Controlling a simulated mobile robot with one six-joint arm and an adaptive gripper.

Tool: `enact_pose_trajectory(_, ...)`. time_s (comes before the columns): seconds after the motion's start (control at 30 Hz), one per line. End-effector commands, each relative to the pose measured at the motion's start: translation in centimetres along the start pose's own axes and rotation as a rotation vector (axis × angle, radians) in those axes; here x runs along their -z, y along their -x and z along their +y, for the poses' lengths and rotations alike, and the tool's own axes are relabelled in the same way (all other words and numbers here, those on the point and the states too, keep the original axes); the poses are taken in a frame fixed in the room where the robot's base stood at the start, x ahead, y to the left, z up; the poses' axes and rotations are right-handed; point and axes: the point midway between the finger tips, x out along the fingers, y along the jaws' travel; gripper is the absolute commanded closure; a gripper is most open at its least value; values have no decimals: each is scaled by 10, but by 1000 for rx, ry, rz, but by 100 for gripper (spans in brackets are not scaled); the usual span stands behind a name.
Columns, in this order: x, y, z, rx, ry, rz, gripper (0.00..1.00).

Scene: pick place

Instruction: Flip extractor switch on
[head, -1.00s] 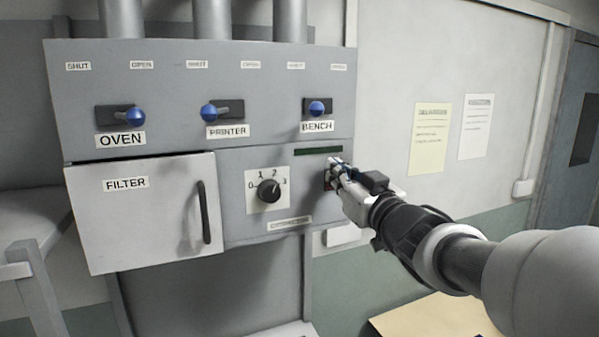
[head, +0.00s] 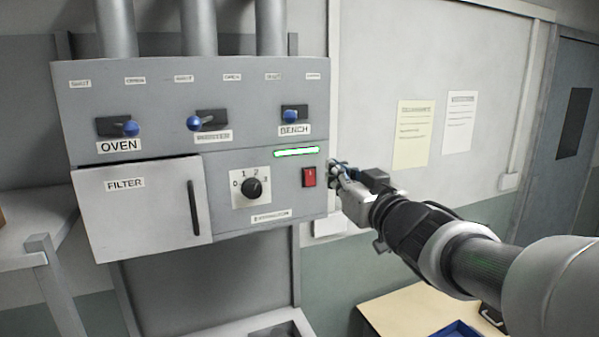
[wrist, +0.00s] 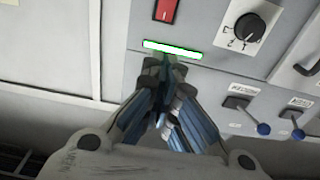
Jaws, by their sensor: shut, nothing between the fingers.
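The extractor panel (head: 225,225) is a grey wall box with a label below its dial. The red extractor switch (head: 309,177) is on its lower right and is uncovered; it also shows at the top of the wrist view (wrist: 167,10). The indicator bar (head: 297,152) above the switch is lit white with a green edge, and it is lit in the wrist view (wrist: 172,49) too. My gripper (head: 336,170) is shut and empty, just right of the switch and apart from it. In the wrist view the closed fingertips (wrist: 168,68) are near the lit bar.
A dial (head: 253,188) sits left of the switch. Blue-knobbed levers for oven (head: 130,128), printer (head: 194,123) and bench (head: 291,116) are above. The filter door (head: 145,210) is at lower left. A table (head: 400,312) with a blue tray (head: 455,330) is below my arm.

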Motion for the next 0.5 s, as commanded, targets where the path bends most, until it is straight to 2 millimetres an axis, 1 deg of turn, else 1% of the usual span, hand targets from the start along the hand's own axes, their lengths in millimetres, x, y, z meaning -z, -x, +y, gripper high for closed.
enact_pose_trajectory(0.03,1,12,0,-2,1,-3,100)
enact_pose_trajectory(0.2,7,42,0,-1,0,-4,100)
enact_pose_trajectory(0.33,9,55,0,0,0,-4,100)
enact_pose_trajectory(0.5,9,60,0,2,-3,-5,100)
